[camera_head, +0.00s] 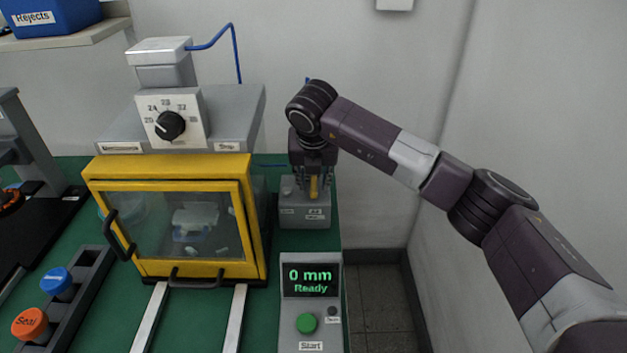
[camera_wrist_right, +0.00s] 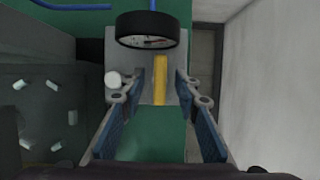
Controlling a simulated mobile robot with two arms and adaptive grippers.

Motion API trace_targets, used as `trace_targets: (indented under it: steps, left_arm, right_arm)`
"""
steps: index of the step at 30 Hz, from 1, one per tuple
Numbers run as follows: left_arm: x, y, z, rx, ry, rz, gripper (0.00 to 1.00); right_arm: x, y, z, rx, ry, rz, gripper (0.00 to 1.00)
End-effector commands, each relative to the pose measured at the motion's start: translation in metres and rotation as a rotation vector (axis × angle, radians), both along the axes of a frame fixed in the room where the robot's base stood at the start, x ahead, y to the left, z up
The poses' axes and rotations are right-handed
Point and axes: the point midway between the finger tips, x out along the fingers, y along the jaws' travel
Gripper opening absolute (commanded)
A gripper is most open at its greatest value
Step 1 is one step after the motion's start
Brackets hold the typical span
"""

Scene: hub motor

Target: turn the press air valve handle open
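The valve handle (camera_head: 314,188) is a yellow bar on a grey valve box (camera_head: 305,214) right of the yellow press. In the right wrist view the handle (camera_wrist_right: 160,80) runs along the picture's vertical, between my fingers. My right gripper (camera_head: 313,180) is over the box, pointing down, its fingers on either side of the handle. In the wrist view the gripper (camera_wrist_right: 162,92) is open, with gaps between each finger and the handle. My left gripper is not in view.
The yellow press guard (camera_head: 172,270) stands left of the valve box. The start panel (camera_head: 311,290) reads "0 mm Ready" and sits in front of the box. The wall (camera_head: 520,100) is behind and to the right. A dial (camera_head: 170,125) is on the press top.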

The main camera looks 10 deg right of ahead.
Motion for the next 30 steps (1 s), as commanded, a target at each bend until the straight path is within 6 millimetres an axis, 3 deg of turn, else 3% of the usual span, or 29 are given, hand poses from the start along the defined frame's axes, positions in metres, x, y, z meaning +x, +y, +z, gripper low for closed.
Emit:
trace_targets:
  steps: [18, 30]
  left_arm:
    - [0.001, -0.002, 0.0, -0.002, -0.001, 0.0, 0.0]
    - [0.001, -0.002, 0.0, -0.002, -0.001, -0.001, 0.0]
  right_arm:
    - [-0.039, 0.009, 0.1, 0.001, -0.004, 0.0, 0.3]
    - [-0.044, 0.01, 0.11, 0.001, -0.001, -0.001, 0.3]
